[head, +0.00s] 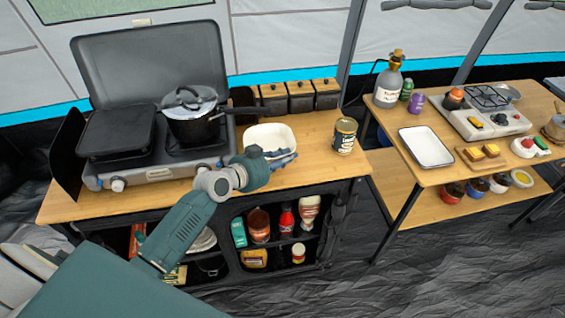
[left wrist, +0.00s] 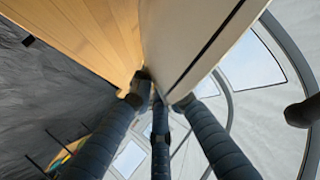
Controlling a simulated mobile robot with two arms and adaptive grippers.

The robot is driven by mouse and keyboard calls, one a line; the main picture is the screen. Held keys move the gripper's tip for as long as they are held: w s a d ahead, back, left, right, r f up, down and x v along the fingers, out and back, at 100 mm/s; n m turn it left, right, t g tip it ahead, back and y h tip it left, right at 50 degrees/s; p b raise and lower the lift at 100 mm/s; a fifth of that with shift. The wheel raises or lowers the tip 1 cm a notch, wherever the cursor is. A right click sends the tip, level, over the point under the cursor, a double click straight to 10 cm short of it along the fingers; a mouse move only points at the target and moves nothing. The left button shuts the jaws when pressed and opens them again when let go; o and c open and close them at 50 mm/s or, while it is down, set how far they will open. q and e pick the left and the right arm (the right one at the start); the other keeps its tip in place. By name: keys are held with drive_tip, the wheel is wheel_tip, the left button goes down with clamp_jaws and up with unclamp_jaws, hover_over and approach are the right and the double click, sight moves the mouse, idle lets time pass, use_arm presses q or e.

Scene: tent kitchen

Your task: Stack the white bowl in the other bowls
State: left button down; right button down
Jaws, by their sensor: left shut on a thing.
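The white bowl (head: 272,136), squarish with rounded corners, is at the middle of the wooden counter, right of the stove. My left gripper (head: 284,158) is at the bowl's near side and shut on it. In the left wrist view the fingers (left wrist: 160,100) meet at a large pale surface (left wrist: 185,35), which looks like the bowl's wall close up. I cannot tell whether the bowl rests on the counter or is just above it. I cannot make out the other bowls for certain; pale round dishes (head: 201,240) lie on the shelf below, partly behind my arm. My right gripper is not in view.
A lidded pot (head: 190,118) stands on the stove (head: 150,172) at left. Wooden-lidded canisters (head: 300,97) stand behind the bowl and a can (head: 345,135) to its right. Bare counter (head: 315,150) lies between bowl and can. A second table at right holds a white tray (head: 426,147).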

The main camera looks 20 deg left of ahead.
use_arm(q)
drive_tip(key=shift+f, duration=1.95)
drive_tip(key=shift+f+b, duration=0.15)
drive_tip(key=shift+b, duration=0.15)
drive_tip(key=c, duration=1.7)
unclamp_jaws()
